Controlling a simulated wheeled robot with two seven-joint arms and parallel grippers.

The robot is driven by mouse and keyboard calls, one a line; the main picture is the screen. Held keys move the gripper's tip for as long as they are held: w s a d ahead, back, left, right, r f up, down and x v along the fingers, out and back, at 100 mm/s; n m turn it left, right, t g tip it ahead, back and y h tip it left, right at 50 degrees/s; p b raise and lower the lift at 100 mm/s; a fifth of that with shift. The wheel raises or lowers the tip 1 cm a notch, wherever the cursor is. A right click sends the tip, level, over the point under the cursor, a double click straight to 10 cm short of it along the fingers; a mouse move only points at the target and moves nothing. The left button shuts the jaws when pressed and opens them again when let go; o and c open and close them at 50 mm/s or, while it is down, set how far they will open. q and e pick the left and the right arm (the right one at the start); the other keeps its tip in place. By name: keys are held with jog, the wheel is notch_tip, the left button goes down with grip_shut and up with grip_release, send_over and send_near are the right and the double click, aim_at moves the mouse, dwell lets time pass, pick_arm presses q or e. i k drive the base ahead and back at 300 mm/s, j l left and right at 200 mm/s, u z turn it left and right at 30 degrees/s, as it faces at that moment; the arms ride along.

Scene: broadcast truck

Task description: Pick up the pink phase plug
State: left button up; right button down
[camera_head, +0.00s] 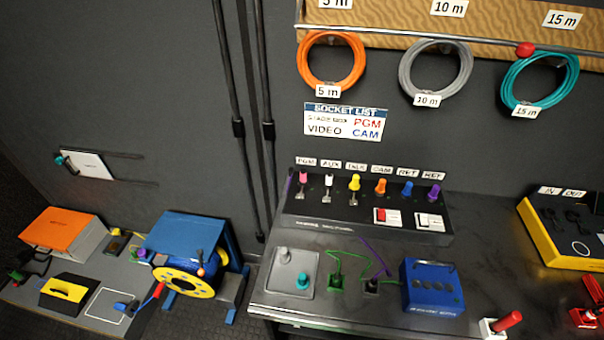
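The pink plug (303,177) stands upright at the left end of the row on the black sloped panel (330,208), under the PGM label (306,161). A white plug (328,180) stands just to its right, under the AUX label. Yellow (355,183), orange (380,186), blue (406,189) and purple (433,192) plugs follow along the same row. Nothing covers the pink plug. Neither of my grippers shows in the head view.
A grey plate (292,272) with two knobs, green and purple cables and a blue box (432,285) lie in front of the panel. A yellow-edged black case (565,232) stands at right. A blue reel (187,270) stands lower left. Coiled cables (331,88) hang above.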

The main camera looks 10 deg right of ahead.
aim_at(303, 172)
jog(key=i+j+z, duration=0.1)
jog(key=j, duration=0.25)
jog(key=i+j+z, duration=0.1)
jog(key=j, duration=0.3)
jog(key=i+j+z, duration=0.1)
jog(key=j, duration=0.25)
jog(key=i+j+z, duration=0.15)
jog(key=j, duration=0.25)
jog(key=i+j+z, duration=0.1)
jog(key=j, duration=0.3)
